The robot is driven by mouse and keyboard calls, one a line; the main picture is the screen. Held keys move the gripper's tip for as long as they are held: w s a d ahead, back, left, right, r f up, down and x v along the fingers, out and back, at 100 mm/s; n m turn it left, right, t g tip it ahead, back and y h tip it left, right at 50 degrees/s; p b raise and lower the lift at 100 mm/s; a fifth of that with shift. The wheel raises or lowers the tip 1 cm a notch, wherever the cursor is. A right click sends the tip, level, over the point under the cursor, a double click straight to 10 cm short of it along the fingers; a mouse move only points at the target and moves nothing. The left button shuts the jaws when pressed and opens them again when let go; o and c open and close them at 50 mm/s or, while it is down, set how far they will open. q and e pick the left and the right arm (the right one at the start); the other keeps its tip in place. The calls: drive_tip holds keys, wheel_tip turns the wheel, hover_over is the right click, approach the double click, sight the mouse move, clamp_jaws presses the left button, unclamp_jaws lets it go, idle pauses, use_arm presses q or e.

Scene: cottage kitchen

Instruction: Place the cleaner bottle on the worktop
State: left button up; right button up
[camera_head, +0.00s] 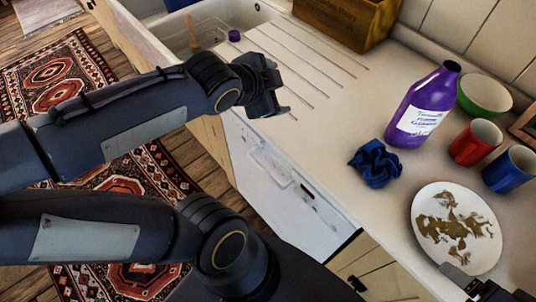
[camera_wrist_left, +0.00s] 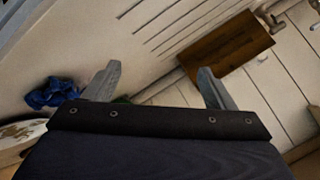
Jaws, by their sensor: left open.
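The purple cleaner bottle (camera_head: 405,132) with a white label and dark cap stands upright on the pale worktop (camera_head: 335,130), in front of the green bowl. My left gripper (camera_head: 272,88) is over the worktop's front edge by the draining grooves, well to the left of the bottle and apart from it. In the left wrist view its two fingers (camera_wrist_left: 160,88) are spread with nothing between them. I cannot make out the bottle in that view. Part of what looks like my right gripper (camera_head: 488,290) shows at the bottom right of the head view; its jaws are unclear.
A blue cloth (camera_head: 375,164), a dirty plate (camera_head: 424,205), a red mug (camera_head: 472,145), a blue mug (camera_head: 508,170) and the green bowl (camera_head: 485,95) surround the bottle. A wooden box (camera_head: 345,20) stands behind. The sink (camera_head: 205,25) is at the left. The grooved area is clear.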

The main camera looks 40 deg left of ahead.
use_arm(q)
drive_tip(key=s+d+f+n+g+h, duration=0.2)
drive_tip(key=s+d+n, duration=0.1)
drive_tip(key=s+n, duration=0.2)
drive_tip(key=s+d+f+n+g+h, duration=0.2)
drive_tip(key=s+d+f+n, duration=0.1)
drive_tip(key=s+d+n, duration=0.1)
drive_tip(key=s+n, duration=0.1)
drive_tip(key=s, duration=0.1)
drive_tip(key=shift+s+f+n+g, duration=0.3)
drive_tip(key=shift+s+f+n, duration=0.05)
drive_tip(key=shift+n, duration=0.05)
